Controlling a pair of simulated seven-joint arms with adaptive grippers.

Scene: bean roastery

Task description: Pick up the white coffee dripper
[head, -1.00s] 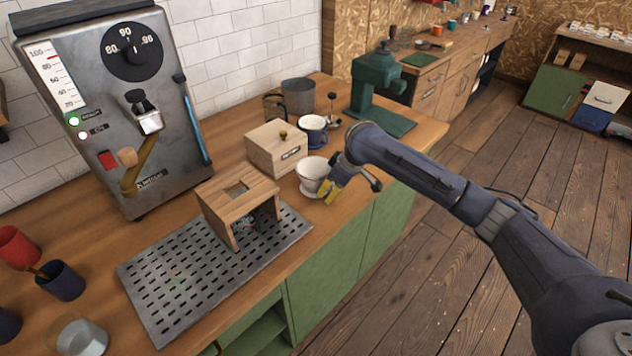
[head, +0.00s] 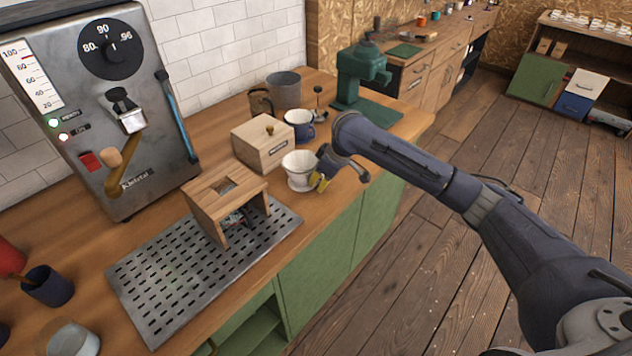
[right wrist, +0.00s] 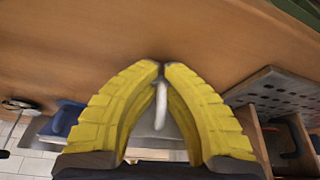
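The white coffee dripper (head: 299,166) is upright on the wooden counter, near its front edge, beside the wooden box. My right gripper (head: 321,182) is at the dripper's right side, with its yellow fingers low by the handle. In the right wrist view, the fingers (right wrist: 161,68) are drawn together at the tips, with the white handle (right wrist: 160,106) between them. The gripper looks shut on this handle. The fingers hide much of the dripper there. I cannot tell any gap under the dripper. My left gripper is not in view.
The wooden box (head: 262,143) and a blue mug (head: 299,124) stand close behind the dripper. A wooden stand (head: 226,197) sits on the slotted metal tray (head: 160,290) to the left. A green grinder (head: 360,75) is farther back. Open floor lies right of the counter.

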